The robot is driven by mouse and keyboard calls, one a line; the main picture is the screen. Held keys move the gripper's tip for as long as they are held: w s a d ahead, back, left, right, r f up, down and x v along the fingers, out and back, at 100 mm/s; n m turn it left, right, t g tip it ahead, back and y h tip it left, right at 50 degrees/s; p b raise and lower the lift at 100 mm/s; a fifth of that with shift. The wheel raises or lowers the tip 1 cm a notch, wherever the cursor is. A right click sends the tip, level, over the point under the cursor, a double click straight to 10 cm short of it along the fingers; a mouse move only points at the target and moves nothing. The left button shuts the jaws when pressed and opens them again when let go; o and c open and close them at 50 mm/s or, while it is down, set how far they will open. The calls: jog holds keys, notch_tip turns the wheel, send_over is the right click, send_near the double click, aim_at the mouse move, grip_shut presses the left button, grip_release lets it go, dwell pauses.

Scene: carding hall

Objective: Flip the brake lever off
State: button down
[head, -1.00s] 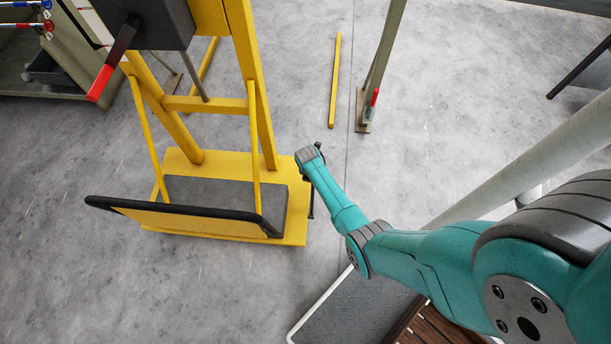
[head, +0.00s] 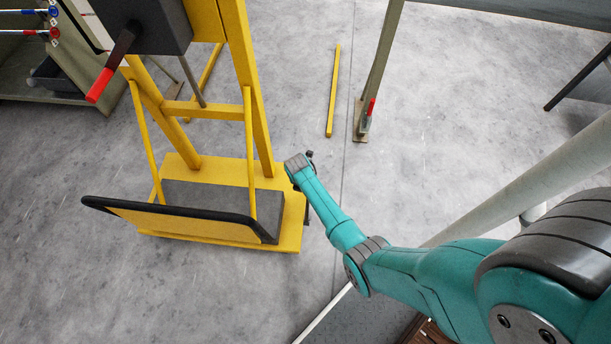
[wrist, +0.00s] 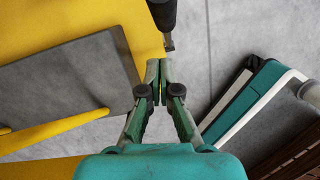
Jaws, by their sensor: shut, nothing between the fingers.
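My gripper (wrist: 160,68) is shut and empty in the wrist view, its fingertips together near the edge of the yellow base. Just beyond the tips is a black rod-like part (wrist: 164,14) with a small metal end; it may be the brake lever, but I cannot tell, nor whether the tips touch it. In the head view the fingers are mostly hidden under my wrist, beside the right edge of the yellow lift's base (head: 290,236). A dark lever with a red grip (head: 100,85) hangs from the lift's grey box, well away from my gripper.
A grey-green post (head: 377,75) with a small red-handled clamp (head: 368,113) stands behind my arm. A yellow bar (head: 333,95) lies on the floor. Open floor lies to the left and front.

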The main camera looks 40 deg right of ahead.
jog(key=d+v, duration=0.1)
jog(key=v, duration=0.7)
jog(key=shift+w+d+r, duration=0.25)
jog(key=shift+w+d, duration=0.2)
jog(key=shift+w, duration=0.35)
jog(key=s+a+f+m+t, duration=0.35)
jog(key=s+a+m, duration=0.35)
jog(key=s, duration=0.4)
jog(key=s+a+r+m+t, duration=0.45)
jog(key=s+a+r, duration=0.25)
jog(key=s, duration=0.4)
jog(key=s+a+r+m+t, duration=0.1)
jog(key=s+r+m, duration=0.3)
jog(key=r, duration=0.6)
jog(key=s+a+r+m+t+y, duration=0.1)
jog(key=s+a+r+m+t, duration=0.1)
jog(key=r, duration=0.8)
jog(key=s+a+r+m+t+y, duration=0.1)
jog(key=s+a+r+m+t, duration=0.1)
jog(key=s+r+m, duration=0.4)
notch_tip(320, 180, up, 5)
jog(key=shift+s+t, duration=0.5)
jog(key=shift+s, duration=0.65)
